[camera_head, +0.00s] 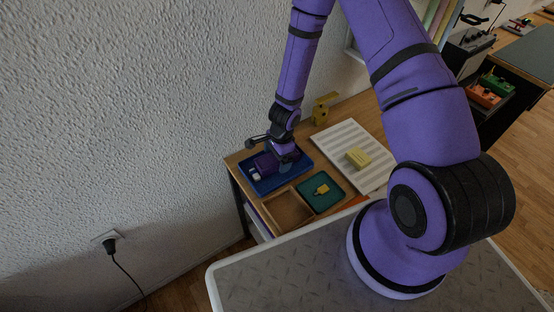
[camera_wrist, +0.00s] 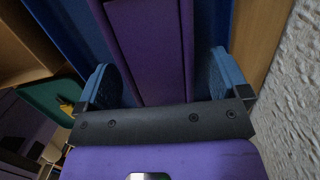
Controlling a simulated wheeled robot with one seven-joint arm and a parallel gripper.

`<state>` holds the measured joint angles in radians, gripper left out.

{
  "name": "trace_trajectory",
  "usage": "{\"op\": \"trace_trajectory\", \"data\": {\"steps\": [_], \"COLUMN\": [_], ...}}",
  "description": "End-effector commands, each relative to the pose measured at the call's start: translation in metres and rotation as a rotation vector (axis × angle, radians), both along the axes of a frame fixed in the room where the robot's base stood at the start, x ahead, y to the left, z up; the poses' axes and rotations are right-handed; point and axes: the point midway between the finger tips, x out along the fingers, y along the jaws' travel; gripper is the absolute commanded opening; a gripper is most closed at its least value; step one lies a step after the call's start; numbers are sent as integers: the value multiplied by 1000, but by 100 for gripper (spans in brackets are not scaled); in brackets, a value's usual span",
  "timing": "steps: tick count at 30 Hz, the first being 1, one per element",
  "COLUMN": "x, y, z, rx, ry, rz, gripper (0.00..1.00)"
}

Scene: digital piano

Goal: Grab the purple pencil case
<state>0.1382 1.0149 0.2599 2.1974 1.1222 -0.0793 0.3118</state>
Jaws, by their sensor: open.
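The purple pencil case (camera_head: 264,164) lies in a blue tray (camera_head: 262,187) on the wooden desk, partly hidden by my arm's end. In the wrist view, the purple case (camera_wrist: 146,48) runs lengthwise between the two blue fingers of my gripper (camera_wrist: 161,66). The fingers stand apart, one on each side of the case, with visible gaps. I cannot tell how far down beside it they reach. In the head view, my gripper (camera_head: 285,156) is over the right part of the tray, close to the case.
A small white item (camera_head: 255,175) lies beside the case. A green tray (camera_head: 311,200) with a yellow object and an empty wooden tray (camera_head: 287,209) are in front. A striped mat (camera_head: 343,139) bears a yellow block (camera_head: 358,158). The textured wall (camera_head: 130,130) is close to the left.

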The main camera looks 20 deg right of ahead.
Motion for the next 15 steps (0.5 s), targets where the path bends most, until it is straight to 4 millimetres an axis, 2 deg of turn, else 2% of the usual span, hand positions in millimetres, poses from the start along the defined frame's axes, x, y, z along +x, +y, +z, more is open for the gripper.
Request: {"op": "trace_trajectory", "data": {"steps": [2, 11, 15], "x": [0, 0, 0], "y": [0, 0, 0], "z": [0, 0, 0], "rx": [0, 0, 0], "ry": [0, 0, 0], "rz": [0, 0, 0], "gripper": [94, 28, 28]}}
